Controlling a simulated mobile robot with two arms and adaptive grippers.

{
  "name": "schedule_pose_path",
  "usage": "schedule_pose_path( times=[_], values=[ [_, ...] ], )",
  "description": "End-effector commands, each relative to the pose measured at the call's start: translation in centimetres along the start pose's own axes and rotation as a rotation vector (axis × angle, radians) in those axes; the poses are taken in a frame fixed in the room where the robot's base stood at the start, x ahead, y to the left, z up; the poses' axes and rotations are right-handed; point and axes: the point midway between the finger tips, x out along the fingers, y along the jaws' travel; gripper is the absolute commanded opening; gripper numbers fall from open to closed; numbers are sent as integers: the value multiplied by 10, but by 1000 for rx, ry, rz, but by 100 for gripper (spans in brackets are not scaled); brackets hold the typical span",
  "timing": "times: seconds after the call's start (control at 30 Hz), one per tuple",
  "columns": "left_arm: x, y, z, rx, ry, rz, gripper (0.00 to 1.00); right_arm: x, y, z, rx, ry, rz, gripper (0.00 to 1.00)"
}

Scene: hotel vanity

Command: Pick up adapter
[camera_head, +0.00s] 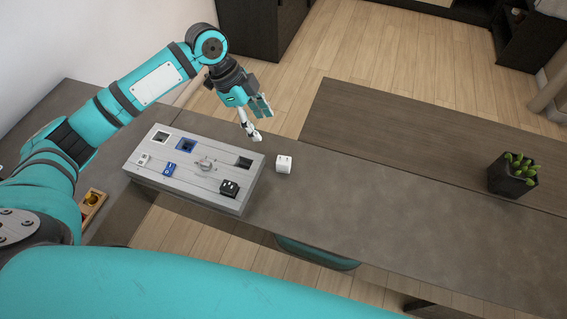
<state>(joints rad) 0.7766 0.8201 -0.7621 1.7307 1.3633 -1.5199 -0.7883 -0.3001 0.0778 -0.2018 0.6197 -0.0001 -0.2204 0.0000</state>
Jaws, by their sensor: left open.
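A small white adapter (284,164), a cube-like plug, stands on the grey-brown vanity top just right of a grey socket board (187,186). My left gripper (256,124) is open and empty. It hangs above and behind the adapter, a little to its left in the picture, and does not touch it. A black plug (229,188) sits at the right end of the board. My right gripper is not in view.
The board also bears blue pieces (170,169) and white pieces. A potted plant (513,176) in a dark pot stands far right. The vanity top (400,205) between the adapter and the plant is clear. A small wooden tray (93,203) lies at the left.

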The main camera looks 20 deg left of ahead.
Motion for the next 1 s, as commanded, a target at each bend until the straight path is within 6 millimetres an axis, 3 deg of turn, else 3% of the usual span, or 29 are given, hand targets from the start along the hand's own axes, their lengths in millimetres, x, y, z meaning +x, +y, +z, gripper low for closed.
schedule_pose_path(
  times=[0.5, 0.83, 1.0],
  values=[
    [100, 1, -1, 0, 2, 4, 58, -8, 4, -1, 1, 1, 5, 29],
    [128, 0, 1, -1, 1, 3, 58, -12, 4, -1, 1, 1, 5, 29],
    [154, -1, 4, -1, 2, 5, 58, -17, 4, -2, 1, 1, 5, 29]
  ],
)
